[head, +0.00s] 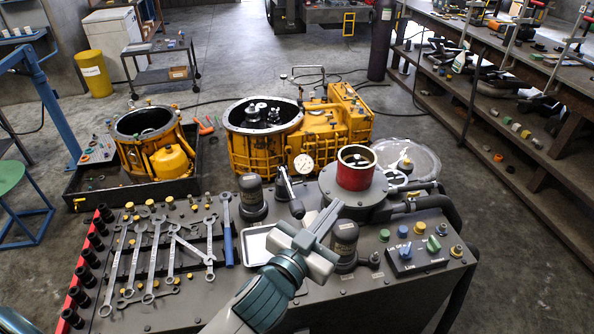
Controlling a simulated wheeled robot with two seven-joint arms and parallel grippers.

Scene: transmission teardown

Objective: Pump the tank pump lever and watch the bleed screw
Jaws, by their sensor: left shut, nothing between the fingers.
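My left gripper (328,222) reaches in from the bottom centre over the front bench. It is shut and empty, its tips just in front of the grey tank (343,207) with the red collar (355,176). A dark upright lever (288,188), which looks like the pump lever, stands left of the tank beside a round white gauge (304,164). The gripper appears apart from it. I cannot pick out the bleed screw; it may be too small or hidden. My right gripper is not in view.
Wrenches (170,245) and a blue-handled tool (227,235) lie at left on the bench. A shallow tray (257,243) sits beside my gripper. A control box (415,255) with coloured knobs is at right. Yellow transmission housings (345,115) stand behind; open floor lies further back.

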